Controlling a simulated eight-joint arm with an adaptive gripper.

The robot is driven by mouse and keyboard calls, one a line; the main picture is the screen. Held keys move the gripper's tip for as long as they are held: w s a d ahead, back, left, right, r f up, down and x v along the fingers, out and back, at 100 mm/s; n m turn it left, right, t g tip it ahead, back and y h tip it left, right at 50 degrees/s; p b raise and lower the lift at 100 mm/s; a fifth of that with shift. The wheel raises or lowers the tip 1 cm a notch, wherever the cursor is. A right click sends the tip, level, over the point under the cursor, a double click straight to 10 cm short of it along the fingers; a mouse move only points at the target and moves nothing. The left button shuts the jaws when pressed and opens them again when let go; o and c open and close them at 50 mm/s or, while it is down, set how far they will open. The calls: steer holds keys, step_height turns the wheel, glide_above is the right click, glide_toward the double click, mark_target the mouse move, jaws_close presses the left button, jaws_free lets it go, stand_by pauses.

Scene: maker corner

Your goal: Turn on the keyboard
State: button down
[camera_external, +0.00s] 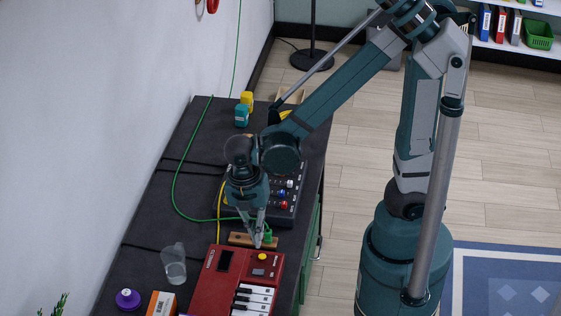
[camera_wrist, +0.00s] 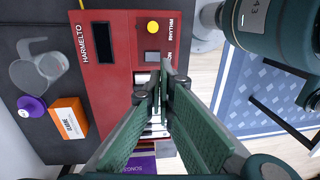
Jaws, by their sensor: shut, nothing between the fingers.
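The red keyboard (camera_external: 206,287) lies at the near end of the dark bench. It has a dark display, a yellow knob (camera_external: 262,257) and black and white keys (camera_external: 251,297). In the wrist view the keyboard (camera_wrist: 118,75) shows the label HARMELTO, the yellow knob (camera_wrist: 152,27) beside the word RHYTHM, and a small grey button (camera_wrist: 152,56). My gripper (camera_external: 258,246) is shut and empty, pointing down by the keyboard's back edge near the knob. In the wrist view its fingertips (camera_wrist: 165,72) hide part of the panel beside the button. I cannot tell whether they touch it.
A clear jug (camera_external: 174,264), a purple round item (camera_external: 128,299) and an orange-white box (camera_external: 161,304) stand left of the keyboard. A wooden strip with a green piece (camera_external: 267,235) and a black mixer (camera_external: 284,207) lie behind it. Cables run across the bench.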

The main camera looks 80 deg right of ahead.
mark_target(263, 271)
steer(key=f+b, duration=0.1)
steer(key=f, duration=0.3)
steer(key=s+f+b, duration=0.1)
steer(key=f, duration=0.3)
steer(key=f+b, duration=0.1)
steer(key=f, duration=0.3)
steer(key=shift+s, duration=0.2)
steer(key=shift+f, duration=0.1)
steer(key=shift+s+f, duration=0.1)
steer(key=shift+s+f+t+b, duration=0.15)
steer(key=shift+f+t+b, duration=0.15)
steer(key=shift+t+b, duration=0.1)
steer(key=shift+w+r, duration=0.15)
steer(key=shift+w, duration=0.1)
steer(key=shift+w+r, duration=0.15)
steer(key=shift+w, duration=0.35)
steer(key=shift+r, duration=0.15)
stand_by(0.4)
